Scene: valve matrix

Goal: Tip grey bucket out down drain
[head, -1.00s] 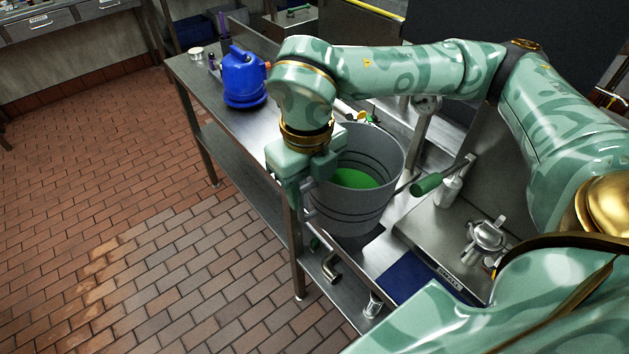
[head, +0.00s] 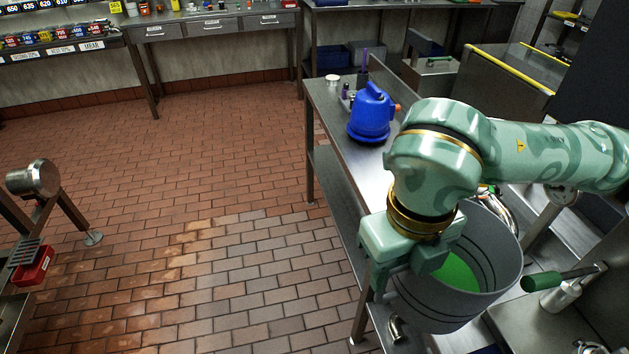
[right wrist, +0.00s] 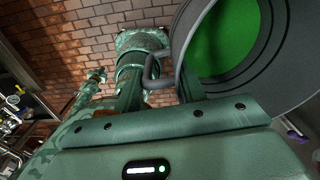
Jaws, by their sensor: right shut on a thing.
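The grey bucket (head: 432,312) is at the lower right of the head view, by the front edge of the steel bench, roughly upright. Green liquid (head: 458,270) shows inside it. My right gripper (head: 408,272) is at the bucket's left side, shut on it. In the right wrist view the bucket (right wrist: 272,75) fills the upper right, with the green liquid (right wrist: 222,40) inside. A grey bar on its side runs by the fingers (right wrist: 160,85); the exact grip is partly hidden. My left gripper is out of view. I cannot make out a drain.
A blue jug (head: 370,115) stands on the steel bench (head: 335,110). Open brick floor (head: 200,220) lies left of the bench. A metal stand (head: 70,215) is at the far left.

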